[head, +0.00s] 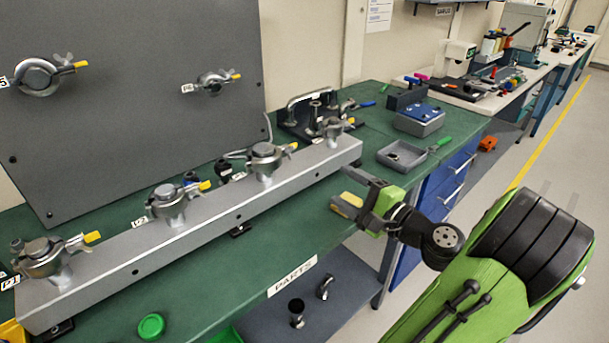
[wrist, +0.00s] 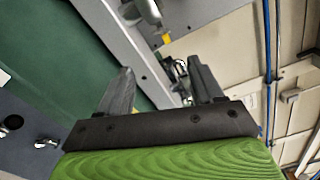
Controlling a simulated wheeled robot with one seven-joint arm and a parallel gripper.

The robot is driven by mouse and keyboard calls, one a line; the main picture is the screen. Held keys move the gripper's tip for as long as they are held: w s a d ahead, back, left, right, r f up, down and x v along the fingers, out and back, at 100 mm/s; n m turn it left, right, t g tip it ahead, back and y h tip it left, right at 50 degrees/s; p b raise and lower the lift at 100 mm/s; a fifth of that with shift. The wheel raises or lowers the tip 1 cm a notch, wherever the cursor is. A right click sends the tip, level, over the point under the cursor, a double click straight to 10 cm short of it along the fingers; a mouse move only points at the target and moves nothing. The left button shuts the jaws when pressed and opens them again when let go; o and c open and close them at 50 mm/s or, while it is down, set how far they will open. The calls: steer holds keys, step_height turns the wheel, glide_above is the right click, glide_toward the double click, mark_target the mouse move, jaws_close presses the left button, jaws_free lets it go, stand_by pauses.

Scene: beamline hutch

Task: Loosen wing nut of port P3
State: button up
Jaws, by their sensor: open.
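A long grey manifold bar (head: 215,210) carries several clamped ports in a row. The third port from the left (head: 264,163) has a silver clamp and a wing nut at its right (head: 291,147). It seems to be P3, but its label is too small to read surely. My gripper (head: 346,190) is open and empty. It is right of the bar, over the bench's front edge, apart from every port. In the wrist view, my gripper (wrist: 160,84) has its fingers apart, with the bar (wrist: 122,35) and part of a clamp (wrist: 148,12) beyond.
Other clamped ports stand on the bar (head: 168,203) (head: 42,257), and two more are on the grey upright panel (head: 140,140). A grey tray (head: 402,156), a blue-topped box (head: 418,118) and a green lid (head: 151,325) are on the green bench (head: 215,291). Floor at right is clear.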

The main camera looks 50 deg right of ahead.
mark_target(290, 152)
steer(key=w+d+b, duration=0.1)
steer(key=w, duration=1.4)
steer(key=shift+w+d+m+b, duration=0.3)
steer(key=shift+d, duration=0.05)
steer(key=shift+c, duration=0.5)
